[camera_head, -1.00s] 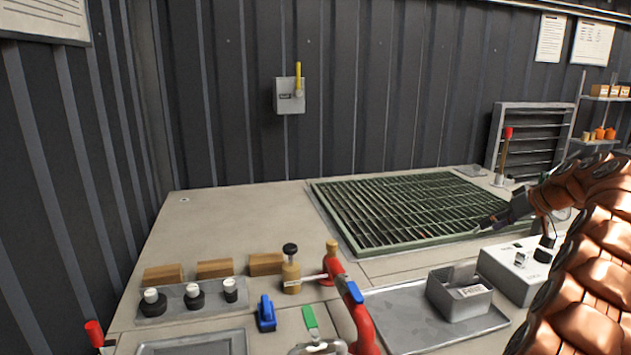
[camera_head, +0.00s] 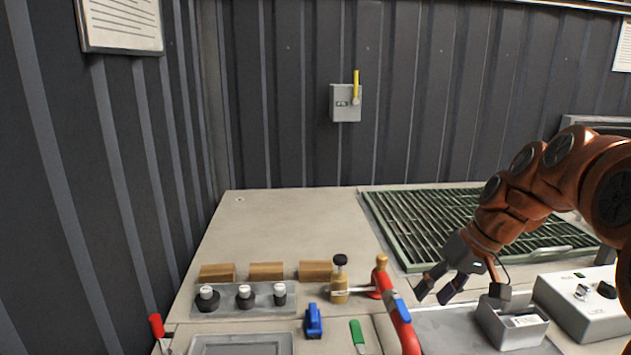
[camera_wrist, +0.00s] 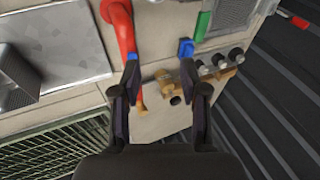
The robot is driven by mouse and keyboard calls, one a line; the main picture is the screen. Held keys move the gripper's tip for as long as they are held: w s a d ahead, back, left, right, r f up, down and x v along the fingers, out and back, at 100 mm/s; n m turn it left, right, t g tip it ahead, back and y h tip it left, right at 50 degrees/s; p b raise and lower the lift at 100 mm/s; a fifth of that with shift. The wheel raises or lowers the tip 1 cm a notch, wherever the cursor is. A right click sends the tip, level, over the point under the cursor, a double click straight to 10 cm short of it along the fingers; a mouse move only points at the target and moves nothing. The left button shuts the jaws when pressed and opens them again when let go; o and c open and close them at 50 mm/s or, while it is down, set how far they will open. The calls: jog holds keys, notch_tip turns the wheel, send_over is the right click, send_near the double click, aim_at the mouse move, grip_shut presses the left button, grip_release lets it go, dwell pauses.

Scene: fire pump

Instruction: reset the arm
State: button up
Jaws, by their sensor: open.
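My copper-coloured arm (camera_head: 545,190) reaches in from the right in the head view. My gripper (camera_head: 432,296) points down and left above the bench, near the metal tray and to the right of the red pipe (camera_head: 404,330). Its fingers are spread and nothing is between them. In the wrist view my gripper (camera_wrist: 160,75) shows two dark fingers wide apart. The red pipe (camera_wrist: 120,30) with a blue part lies beyond the left finger, and a blue block (camera_wrist: 186,48) lies beyond the right one.
A grey box (camera_head: 512,325) and a control box (camera_head: 585,305) stand at the right. Knobs on a plate (camera_head: 243,300), wooden blocks (camera_head: 266,271) and a brass valve (camera_head: 340,285) stand at the left. The bench behind them is clear.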

jog(key=s+a+f+g+h+p, duration=0.1)
jog(key=s+f, duration=0.2)
jog(key=s, duration=0.7)
jog(key=s+a+f+g+h+p, duration=0.1)
jog(key=s+f+h, duration=0.1)
jog(key=s, duration=0.8)
jog(key=s+a+f+m+g+h, duration=0.1)
jog(key=s+a+f, duration=0.1)
jog(key=s, duration=0.7)
jog(key=shift+s+f+g+h+p, duration=0.3)
jog(key=shift+s+f+p, duration=0.1)
jog(key=shift+f, duration=0.4)
jog(key=shift+d, duration=0.15)
